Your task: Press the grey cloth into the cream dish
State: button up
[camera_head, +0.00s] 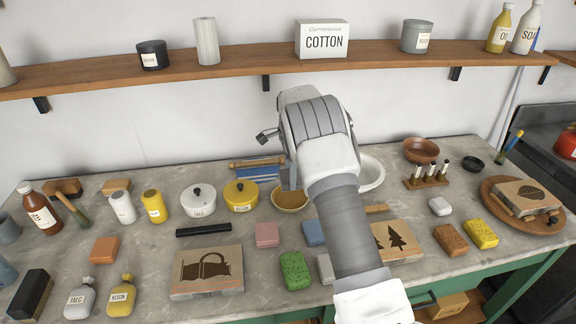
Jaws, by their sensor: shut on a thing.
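A cream-white round dish (373,173) stands on the worktop just right of my forearm, with its left part hidden behind the arm. My arm reaches over the middle of the worktop. My gripper (290,176) is mostly hidden behind the wrist, and only a grey part shows on its left side, beside an amber bowl. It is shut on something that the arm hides. I cannot make out the grey cloth anywhere in this view.
The amber bowl (291,200) and a yellow lidded pot (241,196) stand left of my wrist. A brown bowl (421,150) and a rack of small bottles (427,176) stand right of the dish. Blocks and sponges crowd the front. A wooden shelf (300,56) spans the wall behind.

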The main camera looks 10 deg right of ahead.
jog(key=shift+w+f, duration=0.1)
jog(key=shift+w, duration=0.05)
jog(key=shift+f+b, duration=2)
jog(key=shift+f, duration=0.9)
jog(key=shift+f, duration=0.55)
jog(key=shift+r+p, duration=2.2)
jog(key=shift+r, duration=1.4)
